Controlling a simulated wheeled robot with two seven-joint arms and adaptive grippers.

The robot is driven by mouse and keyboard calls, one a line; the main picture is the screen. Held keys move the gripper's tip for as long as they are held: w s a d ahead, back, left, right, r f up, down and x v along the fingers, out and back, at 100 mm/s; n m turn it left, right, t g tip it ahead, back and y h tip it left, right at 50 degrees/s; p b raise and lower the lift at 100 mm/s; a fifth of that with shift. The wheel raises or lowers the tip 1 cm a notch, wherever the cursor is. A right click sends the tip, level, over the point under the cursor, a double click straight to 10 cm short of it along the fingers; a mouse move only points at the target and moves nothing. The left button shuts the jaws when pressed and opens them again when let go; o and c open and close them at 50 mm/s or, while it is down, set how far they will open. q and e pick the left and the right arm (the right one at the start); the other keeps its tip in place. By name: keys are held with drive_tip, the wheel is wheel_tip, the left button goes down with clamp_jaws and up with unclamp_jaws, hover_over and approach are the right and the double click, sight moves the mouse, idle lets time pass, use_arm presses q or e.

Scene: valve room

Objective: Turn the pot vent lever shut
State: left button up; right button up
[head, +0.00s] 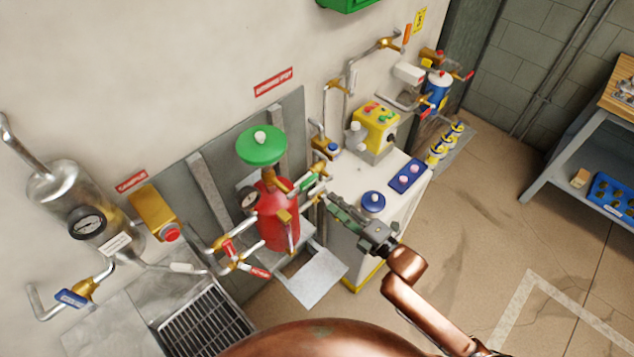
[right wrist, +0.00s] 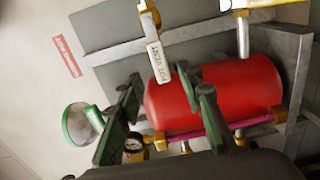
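In the right wrist view, the pot (right wrist: 215,92) lies sideways. The white-labelled pot vent lever (right wrist: 158,64) hangs from a brass valve (right wrist: 149,18) beside it. My right gripper (head: 334,204) is just right of the pot in the head view. In the wrist view my right gripper (right wrist: 158,92) is open, and the lever's end shows in the gap between its green fingers. Contact cannot be told. My left gripper is out of view.
Brass-valved pipes with red levers (head: 228,250) run left of the pot. A white cabinet (head: 400,165) with a yellow control box (head: 372,128) stands at right.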

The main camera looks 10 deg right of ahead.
sight(318, 192)
drive_tip(key=x, duration=0.7)
drive_tip(key=shift+w+a+b, duration=0.25)
drive_tip(key=shift+a+b, duration=0.1)
drive_tip(key=shift+b, duration=0.05)
clamp_jaws()
idle(0.3)
